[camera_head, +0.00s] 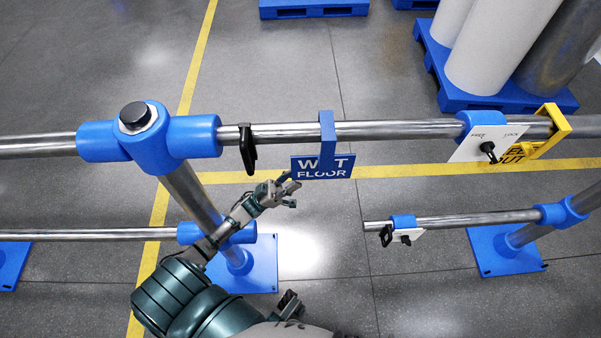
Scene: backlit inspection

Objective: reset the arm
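My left arm (185,295), dark green and grey, reaches up from the bottom left. Its gripper (291,194) is just below and left of the blue WET FLOOR sign (322,166). The fingers look spread apart with nothing visible between them. The upper finger is close to the sign's lower left corner; I cannot tell whether they touch. The sign hangs by a blue hook from the upper steel rail (390,130). My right gripper cannot be made out.
A black hook (248,148) hangs on the rail left of the sign. A white FREE/LOCK plate (487,144) and a yellow sign (548,135) are to the right. A lower rail (470,219) carries a small latch (402,234). A blue post joint (152,138) stands beside my arm.

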